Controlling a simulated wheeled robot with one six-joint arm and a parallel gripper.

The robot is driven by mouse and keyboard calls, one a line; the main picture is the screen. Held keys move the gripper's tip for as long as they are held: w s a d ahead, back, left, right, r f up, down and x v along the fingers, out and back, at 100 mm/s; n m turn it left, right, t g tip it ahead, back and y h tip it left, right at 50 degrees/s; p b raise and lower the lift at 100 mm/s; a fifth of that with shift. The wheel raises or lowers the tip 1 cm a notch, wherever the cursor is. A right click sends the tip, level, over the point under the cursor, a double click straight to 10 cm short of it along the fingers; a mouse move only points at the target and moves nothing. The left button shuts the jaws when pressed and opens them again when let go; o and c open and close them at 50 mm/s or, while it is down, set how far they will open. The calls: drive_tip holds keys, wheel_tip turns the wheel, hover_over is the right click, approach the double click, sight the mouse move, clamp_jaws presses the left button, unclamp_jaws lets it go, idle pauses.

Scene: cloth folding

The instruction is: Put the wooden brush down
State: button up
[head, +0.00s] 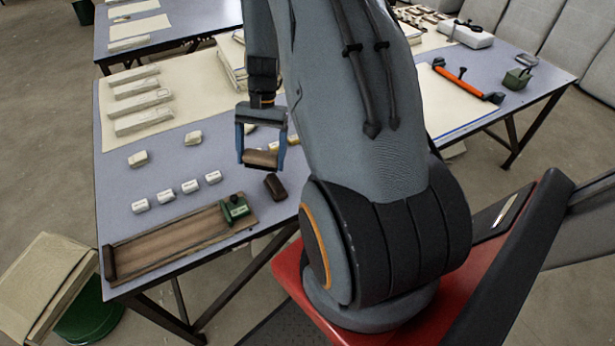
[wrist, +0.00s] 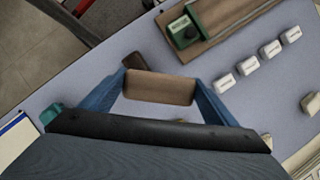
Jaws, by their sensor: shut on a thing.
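My gripper (head: 261,153) is above the grey-blue table (head: 120,180), its two blue fingers pointing down. It is shut on the wooden brush (head: 262,159), a brown block held crosswise between the fingertips. In the wrist view the brush (wrist: 160,88) spans the gap between the two fingers. It appears a little above the table; its exact height is hard to tell. A dark brown block (head: 275,187) lies on the table close by, and it is partly hidden behind the brush in the wrist view (wrist: 133,62).
A long wooden board (head: 170,240) with a green device (head: 234,208) lies along the near edge. Several small white labelled blocks (head: 190,186) stand in a row left of my gripper. Cream cloth stacks (head: 140,100) lie farther back. Bare table surrounds the dark block.

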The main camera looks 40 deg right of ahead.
drive_tip(key=s+d+r+m+t, duration=0.3)
drive_tip(key=s+d+m, duration=0.4)
drive_tip(key=d+m, duration=0.35)
drive_tip(key=shift+n+y, duration=0.35)
drive_tip(key=shift+y, duration=0.05)
drive_tip(key=shift+w+d+f+p, duration=0.1)
drive_tip(key=shift+f+p, duration=0.5)
drive_tip(key=shift+f, duration=2)
drive_tip(key=shift+w+f+p, duration=0.1)
drive_tip(key=shift+f+p, duration=0.45)
drive_tip(key=shift+f, duration=2)
drive_tip(key=shift+f, duration=0.2)
drive_tip(key=o, duration=1.1)
drive_tip(key=shift+r, duration=0.1)
